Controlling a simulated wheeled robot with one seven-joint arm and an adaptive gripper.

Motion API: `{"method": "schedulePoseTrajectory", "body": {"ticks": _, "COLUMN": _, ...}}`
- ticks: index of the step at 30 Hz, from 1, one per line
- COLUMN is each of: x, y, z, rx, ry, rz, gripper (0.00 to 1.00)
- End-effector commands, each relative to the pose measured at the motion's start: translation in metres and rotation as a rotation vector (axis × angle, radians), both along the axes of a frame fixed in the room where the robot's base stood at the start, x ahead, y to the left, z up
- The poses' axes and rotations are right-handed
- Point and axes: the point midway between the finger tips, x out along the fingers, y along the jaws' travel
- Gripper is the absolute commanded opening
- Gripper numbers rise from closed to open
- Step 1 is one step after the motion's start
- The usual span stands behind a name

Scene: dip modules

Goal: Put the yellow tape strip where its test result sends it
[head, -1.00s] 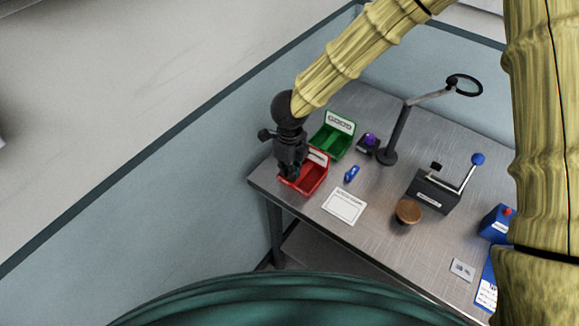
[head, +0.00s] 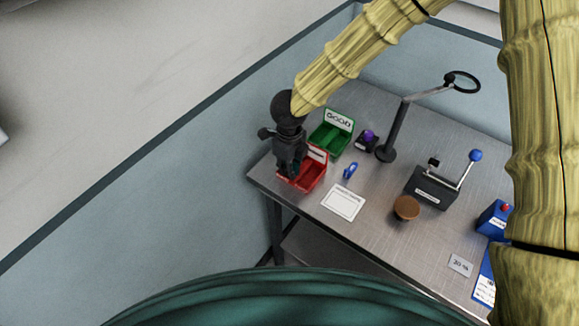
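My gripper (head: 290,172) points down at the left part of the red bin (head: 318,178), at the table's left corner. It hides part of the bin. The fingers are dark and small, so I cannot tell whether they are open or shut, or hold anything. I cannot make out the yellow tape strip in the head view. The green bin (head: 328,141), with a label reading GOOD, stands just behind the red one. The red bin's label is mostly hidden.
A white card (head: 343,203), a blue clip-like object (head: 350,170) and a purple-topped item (head: 367,141) lie near the bins. A magnifier stand (head: 393,135), a lever device (head: 431,190), a brown round block (head: 406,208) and a blue red-button box (head: 494,221) stand rightward.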

Motion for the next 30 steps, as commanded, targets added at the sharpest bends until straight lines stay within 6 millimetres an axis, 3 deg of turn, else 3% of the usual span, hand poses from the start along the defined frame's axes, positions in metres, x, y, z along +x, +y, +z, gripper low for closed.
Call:
{"method": "schedulePoseTrajectory", "body": {"ticks": 1, "x": -0.0070, "y": -0.0022, "z": -0.0129, "rx": -0.005, "ry": 0.016, "rz": 0.002, "gripper": 0.28}}
{"method": "schedulePoseTrajectory", "body": {"ticks": 3, "x": -0.0072, "y": -0.0026, "z": -0.0133, "rx": -0.005, "ry": 0.016, "rz": 0.002, "gripper": 0.28}}
{"method": "schedulePoseTrajectory", "body": {"ticks": 30, "x": -0.0034, "y": -0.0017, "z": -0.0043, "rx": -0.003, "ry": 0.007, "rz": 0.001, "gripper": 0.28}}
